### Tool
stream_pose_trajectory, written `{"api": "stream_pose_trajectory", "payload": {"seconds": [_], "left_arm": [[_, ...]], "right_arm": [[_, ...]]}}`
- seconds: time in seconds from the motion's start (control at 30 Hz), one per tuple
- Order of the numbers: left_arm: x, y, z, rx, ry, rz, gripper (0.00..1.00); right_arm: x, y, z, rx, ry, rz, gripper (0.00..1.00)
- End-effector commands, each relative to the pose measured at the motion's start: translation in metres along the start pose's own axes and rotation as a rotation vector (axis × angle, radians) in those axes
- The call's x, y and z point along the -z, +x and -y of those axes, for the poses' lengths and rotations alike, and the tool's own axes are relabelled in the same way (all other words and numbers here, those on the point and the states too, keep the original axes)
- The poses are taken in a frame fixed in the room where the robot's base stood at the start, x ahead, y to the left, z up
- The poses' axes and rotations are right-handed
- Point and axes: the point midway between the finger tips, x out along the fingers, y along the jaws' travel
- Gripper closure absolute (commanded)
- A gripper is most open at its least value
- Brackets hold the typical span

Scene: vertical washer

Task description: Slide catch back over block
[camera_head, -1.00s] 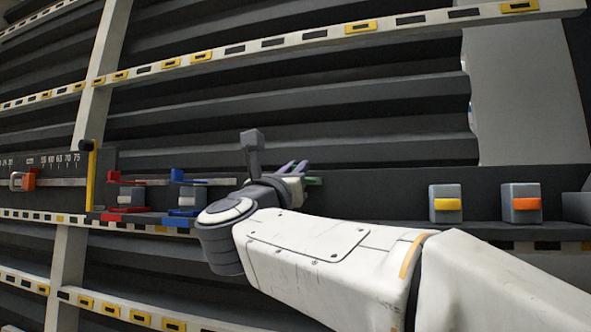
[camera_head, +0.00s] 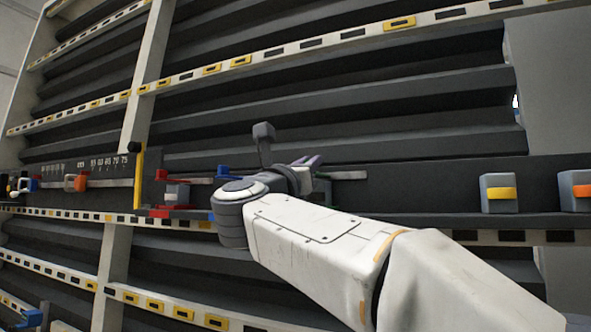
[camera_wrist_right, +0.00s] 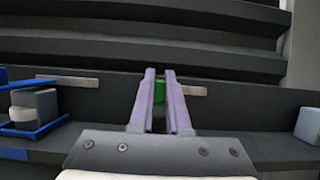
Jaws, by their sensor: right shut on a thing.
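My right gripper (camera_head: 310,165) has its purple fingers closed around a green catch (camera_wrist_right: 159,92), seen between the fingers in the right wrist view. Most of the green catch is hidden by the fingers. I cannot see a block directly under it. To the left, a blue catch (camera_wrist_right: 48,132) stands around a grey block (camera_wrist_right: 38,103) with a white front piece. In the head view the blue catch is mostly hidden behind my wrist. A red catch (camera_head: 161,190) sits around another grey block (camera_head: 177,192) further left. My left gripper is not in view.
A metal rail (camera_wrist_right: 195,91) runs behind the fingers. Grey blocks with a yellow tab (camera_head: 501,193) and an orange tab (camera_head: 581,191) stand to the right on the dark ledge. A yellow upright bar (camera_head: 138,177) and a numbered scale (camera_head: 100,163) are at left.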

Motion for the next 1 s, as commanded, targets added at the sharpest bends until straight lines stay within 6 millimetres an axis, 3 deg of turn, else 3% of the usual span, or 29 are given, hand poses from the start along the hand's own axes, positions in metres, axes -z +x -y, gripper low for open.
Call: {"api": "stream_pose_trajectory", "payload": {"seconds": [0.2, 0.23, 0.3, 0.67, 0.77, 1.0], "left_arm": [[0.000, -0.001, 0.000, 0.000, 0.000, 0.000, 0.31], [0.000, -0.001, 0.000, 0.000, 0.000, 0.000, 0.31], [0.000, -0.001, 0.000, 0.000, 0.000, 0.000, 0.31], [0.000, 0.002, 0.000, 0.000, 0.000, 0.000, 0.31], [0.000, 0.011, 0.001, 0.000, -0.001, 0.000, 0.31], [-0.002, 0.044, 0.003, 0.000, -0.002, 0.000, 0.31]], "right_arm": [[0.000, 0.000, -0.001, -0.002, -0.001, 0.000, 1.00], [0.000, 0.000, -0.001, -0.002, 0.000, 0.000, 0.82], [0.000, 0.000, 0.000, -0.002, 0.000, 0.000, 0.55], [0.001, -0.003, 0.000, -0.002, 0.000, -0.001, 0.55], [0.003, -0.014, -0.001, -0.004, 0.002, 0.000, 0.55], [0.006, -0.063, -0.001, -0.007, 0.005, -0.001, 0.55]]}}
